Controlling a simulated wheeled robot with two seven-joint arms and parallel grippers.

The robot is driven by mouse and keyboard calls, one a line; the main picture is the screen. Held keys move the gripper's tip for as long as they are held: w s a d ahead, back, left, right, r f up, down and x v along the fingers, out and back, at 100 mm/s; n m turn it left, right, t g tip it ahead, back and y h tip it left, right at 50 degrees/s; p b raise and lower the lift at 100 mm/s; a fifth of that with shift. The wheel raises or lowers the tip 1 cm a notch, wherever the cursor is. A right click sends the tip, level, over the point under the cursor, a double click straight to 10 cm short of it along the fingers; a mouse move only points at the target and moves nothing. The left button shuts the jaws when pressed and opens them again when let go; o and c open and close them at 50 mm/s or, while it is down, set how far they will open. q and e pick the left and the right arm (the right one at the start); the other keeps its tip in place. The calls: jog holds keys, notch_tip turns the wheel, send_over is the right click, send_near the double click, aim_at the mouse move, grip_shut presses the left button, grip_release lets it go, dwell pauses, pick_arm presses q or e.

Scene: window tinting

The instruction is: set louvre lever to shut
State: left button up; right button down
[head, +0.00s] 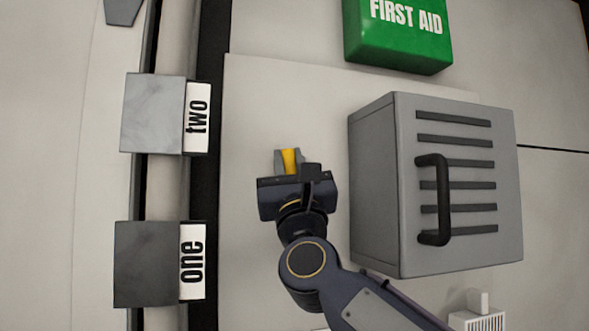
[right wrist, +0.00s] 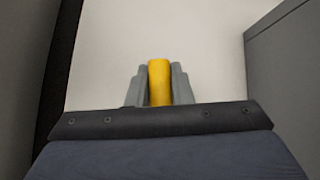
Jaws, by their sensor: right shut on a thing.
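My right gripper (head: 288,160) is shut on a yellow bar, likely the louvre lever (head: 291,163), in the middle of the head view. In the right wrist view the yellow bar (right wrist: 159,82) stands upright between the two grey fingers, touching both sides. Its lower part is hidden by the gripper body, and I cannot see what it is fixed to. A pale panel lies behind it. My left gripper is not in view.
A grey box (head: 370,190) with slots and a black handle (head: 430,200) stands close to the right of my gripper. A green first aid box (head: 398,45) is above. Grey blocks labelled two (head: 152,113) and one (head: 146,264) are at left. Pale panel (head: 265,100) is clear above the gripper.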

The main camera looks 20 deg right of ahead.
jog(key=a+n+g+y+b, duration=0.1)
jog(key=n+y, duration=0.3)
jog(key=a+f+n+g+y+b, duration=0.1)
jog(key=a+n+y+b, duration=0.1)
jog(key=n+y, duration=0.2)
jog(key=a+f+n+g+y+b, duration=0.1)
jog(key=n+y+b, duration=0.1)
jog(key=n+y, duration=0.2)
jog(key=shift+a+f+n+g+y, duration=0.15)
jog(key=shift+a+n+g+y, duration=0.25)
jog(key=shift+n, duration=0.7)
jog(key=n+g+y, duration=0.1)
jog(key=a+n, duration=0.1)
jog(key=f+n+g+y, duration=0.1)
jog(key=n, duration=0.1)
jog(key=shift+s+a+g+y, duration=0.1)
jog(key=shift+a+g+y, duration=0.15)
jog(key=shift+g+y, duration=0.05)
jog(key=shift+a+f+n+g+y, duration=0.3)
jog(key=shift+f+n+g, duration=0.15)
jog(key=shift+n+g, duration=0.4)
jog(key=shift+a+f+n+g+y, duration=0.35)
jog(key=shift+n+g, duration=0.2)
jog(key=shift+n, duration=0.5)
jog(key=shift+f, duration=0.15)
jog(key=c, duration=1.3)
grip_release()
